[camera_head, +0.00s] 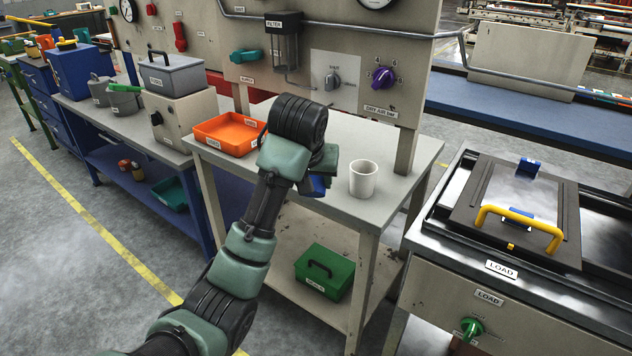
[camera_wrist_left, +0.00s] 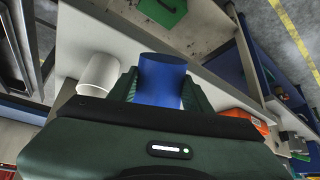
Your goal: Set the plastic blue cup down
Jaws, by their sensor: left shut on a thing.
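The blue plastic cup (camera_wrist_left: 162,80) is between the fingers of my left gripper (camera_wrist_left: 157,92), which is shut on it. In the head view a small part of the blue cup (camera_head: 316,186) shows below my left gripper (camera_head: 322,170); my arm hides the rest. The cup is over the light grey table (camera_head: 400,200), left of a white cup (camera_head: 363,179). I cannot tell whether the blue cup touches the tabletop. The white cup also shows in the left wrist view (camera_wrist_left: 99,73), close beside the gripper. My right gripper is in neither view.
An orange tray (camera_head: 229,134) sits at the table's left back. A panel with a purple knob (camera_head: 382,77) and filter (camera_head: 286,45) rises behind. A green box (camera_head: 324,272) is on the lower shelf. A press with a yellow handle (camera_head: 519,224) stands at right.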

